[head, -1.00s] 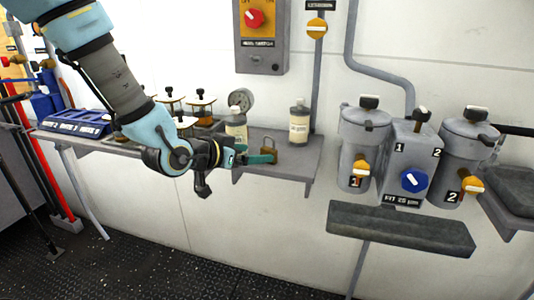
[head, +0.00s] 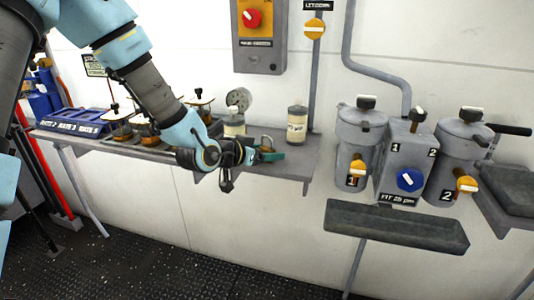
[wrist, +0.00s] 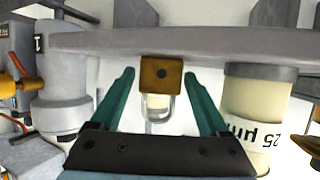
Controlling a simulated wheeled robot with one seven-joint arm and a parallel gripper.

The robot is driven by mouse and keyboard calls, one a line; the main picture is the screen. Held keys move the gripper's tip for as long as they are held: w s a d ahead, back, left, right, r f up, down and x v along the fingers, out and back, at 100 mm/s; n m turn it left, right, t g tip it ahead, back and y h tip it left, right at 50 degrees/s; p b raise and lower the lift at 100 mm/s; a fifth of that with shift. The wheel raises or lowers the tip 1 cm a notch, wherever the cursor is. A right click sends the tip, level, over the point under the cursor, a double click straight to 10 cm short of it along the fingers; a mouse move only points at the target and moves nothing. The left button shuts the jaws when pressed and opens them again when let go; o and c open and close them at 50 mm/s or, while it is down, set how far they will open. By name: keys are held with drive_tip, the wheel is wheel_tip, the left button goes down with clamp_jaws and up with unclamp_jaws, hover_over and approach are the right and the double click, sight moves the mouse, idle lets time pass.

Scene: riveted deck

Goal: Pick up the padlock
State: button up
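The padlock (wrist: 161,76) has a brass-brown body and a silver shackle. In the wrist view, which appears upside down, it sits between the two green fingers of my gripper (wrist: 159,72). The fingers are spread, with a visible gap on each side of the padlock. In the head view the padlock (head: 266,143) stands on the grey shelf (head: 299,165), partly hidden by my gripper (head: 270,155), which is at its near side.
A cream canister (head: 297,126) stands on the shelf right of the padlock and shows close beside a finger in the wrist view (wrist: 257,100). Another jar (head: 233,124) and a gauge (head: 240,99) are to the left. Filter housings (head: 360,140) are further right.

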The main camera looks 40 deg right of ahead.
clamp_jaws()
idle(0.4)
